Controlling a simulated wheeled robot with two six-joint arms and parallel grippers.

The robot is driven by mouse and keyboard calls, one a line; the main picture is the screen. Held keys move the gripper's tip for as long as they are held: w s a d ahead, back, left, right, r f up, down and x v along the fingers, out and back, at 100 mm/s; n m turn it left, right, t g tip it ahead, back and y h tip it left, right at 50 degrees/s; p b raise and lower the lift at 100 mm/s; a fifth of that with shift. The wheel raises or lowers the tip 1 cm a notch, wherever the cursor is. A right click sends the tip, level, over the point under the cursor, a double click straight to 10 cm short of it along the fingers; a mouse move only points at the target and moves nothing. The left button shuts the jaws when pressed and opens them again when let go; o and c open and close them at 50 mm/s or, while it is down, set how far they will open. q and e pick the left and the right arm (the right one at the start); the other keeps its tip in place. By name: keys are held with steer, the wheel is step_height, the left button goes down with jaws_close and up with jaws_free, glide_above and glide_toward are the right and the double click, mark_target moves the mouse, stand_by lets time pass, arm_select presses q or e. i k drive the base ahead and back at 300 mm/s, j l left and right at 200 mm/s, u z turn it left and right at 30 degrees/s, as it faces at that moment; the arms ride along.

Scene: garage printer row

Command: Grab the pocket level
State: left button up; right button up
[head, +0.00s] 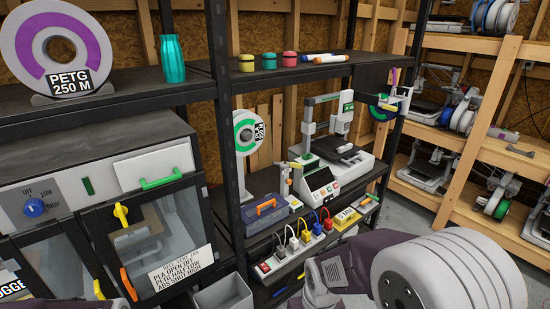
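I cannot make out a pocket level for certain. A small yellow item with a dark-lettered label (344,219) lies at the right end of the power strip, on the lower shelf of the middle rack; it is too small to identify. Parts of my arms show along the bottom edge, with a large grey link at the bottom right. Neither gripper's fingers are in view. My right arm hides part of the floor and the lower right of the rack.
A printer (335,165) stands on the middle shelf beside a blue-grey toolbox (266,209) and a green-ringed spool (249,132). A power strip (291,245) with coloured plugs runs along the front. An enclosure (143,245) stands left, with a grey bin (224,294) below.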

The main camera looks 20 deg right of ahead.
mark_target(343, 218)
steer(key=z, duration=1.2)
